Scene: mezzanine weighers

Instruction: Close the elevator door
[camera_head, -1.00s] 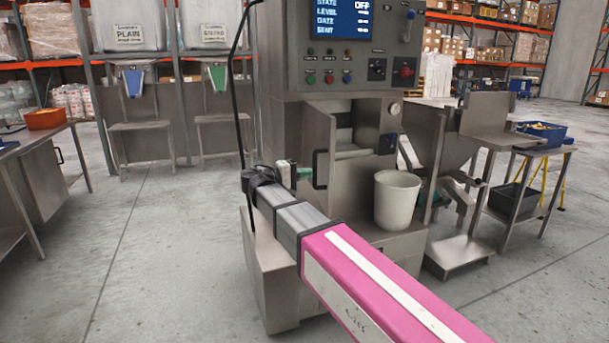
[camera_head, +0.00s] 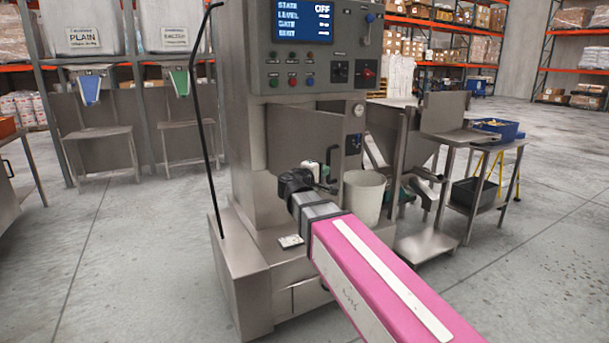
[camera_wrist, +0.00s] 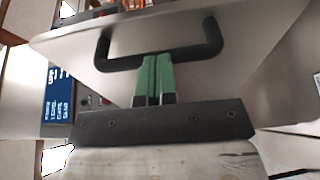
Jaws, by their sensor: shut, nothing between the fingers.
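The elevator door (camera_head: 295,130) is a plain grey steel panel on the front of the tall machine. It covers the opening in the head view, but I cannot tell whether it is fully shut. Its black bar handle (camera_wrist: 205,48) is across the upper middle of the wrist view and partly hidden by my arm's end in the head view. My gripper (camera_wrist: 155,62) has green fingertips pressed together, empty. They overlap the middle of the handle bar; I cannot tell whether they touch it. In the head view my gripper (camera_head: 326,173) is in front of the door's lower right part.
The control panel (camera_head: 315,45) with its screen is above the door. A white bucket (camera_head: 363,197) stands close right of my gripper. A steel hopper stand and table (camera_head: 455,140) are farther right. The floor (camera_head: 130,260) at the left is open.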

